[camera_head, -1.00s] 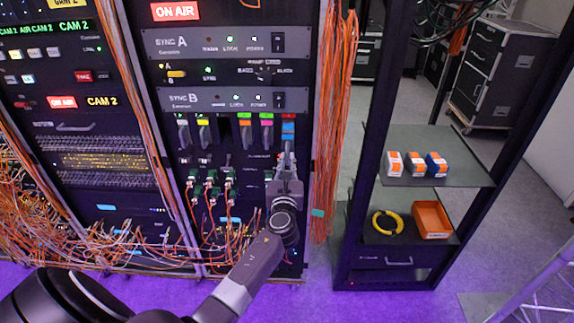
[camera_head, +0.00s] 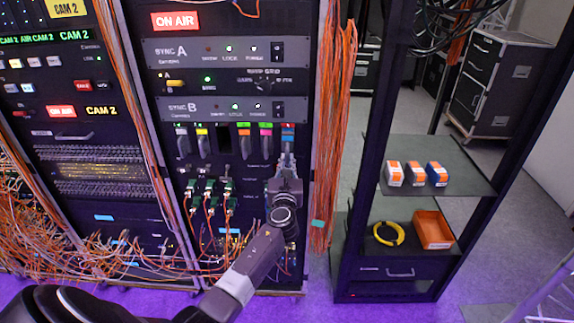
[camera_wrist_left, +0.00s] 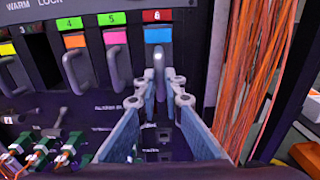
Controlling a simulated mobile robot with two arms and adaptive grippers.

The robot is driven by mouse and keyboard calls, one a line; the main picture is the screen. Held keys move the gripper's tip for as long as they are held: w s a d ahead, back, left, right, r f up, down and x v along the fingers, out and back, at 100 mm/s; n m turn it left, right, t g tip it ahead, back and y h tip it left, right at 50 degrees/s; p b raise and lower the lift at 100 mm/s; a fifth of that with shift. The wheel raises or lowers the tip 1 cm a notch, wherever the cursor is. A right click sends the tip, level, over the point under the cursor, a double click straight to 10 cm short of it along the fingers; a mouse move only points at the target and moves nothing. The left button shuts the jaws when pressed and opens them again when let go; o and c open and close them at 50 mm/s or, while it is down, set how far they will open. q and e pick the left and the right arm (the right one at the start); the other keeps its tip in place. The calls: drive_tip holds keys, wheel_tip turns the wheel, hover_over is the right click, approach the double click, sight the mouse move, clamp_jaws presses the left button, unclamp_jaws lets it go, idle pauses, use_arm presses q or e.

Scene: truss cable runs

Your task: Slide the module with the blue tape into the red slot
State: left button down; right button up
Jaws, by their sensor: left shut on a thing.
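The module with the blue tape (camera_head: 288,134) is at the right end of the row of modules in the rack. In the left wrist view its blue tape (camera_wrist_left: 158,35) sits just under the red label marked 6 (camera_wrist_left: 157,16), which marks the red slot. Its grey handle (camera_wrist_left: 160,62) hangs below the tape. My left gripper (camera_head: 287,163) is shut on this handle, with its fingers (camera_wrist_left: 160,82) on both sides of it. How deep the module sits is hard to tell. My right gripper is not in view.
Modules with pink tape (camera_wrist_left: 116,37) and orange tape (camera_wrist_left: 75,41) stand to the left, then a dark gap (camera_head: 222,144). Orange cables (camera_head: 335,140) hang close on the right. Green connectors (camera_head: 210,187) with cables are below. A shelf (camera_head: 465,180) stands further right.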

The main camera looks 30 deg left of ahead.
use_arm(q)
drive_tip(key=shift+r, duration=0.1)
drive_tip(key=shift+b+x, duration=0.8)
drive_tip(key=shift+x, duration=1.05)
drive_tip(key=shift+r, duration=0.1)
drive_tip(key=c, duration=2)
unclamp_jaws()
drive_tip(key=shift+a, duration=0.1)
drive_tip(key=shift+o, duration=0.2)
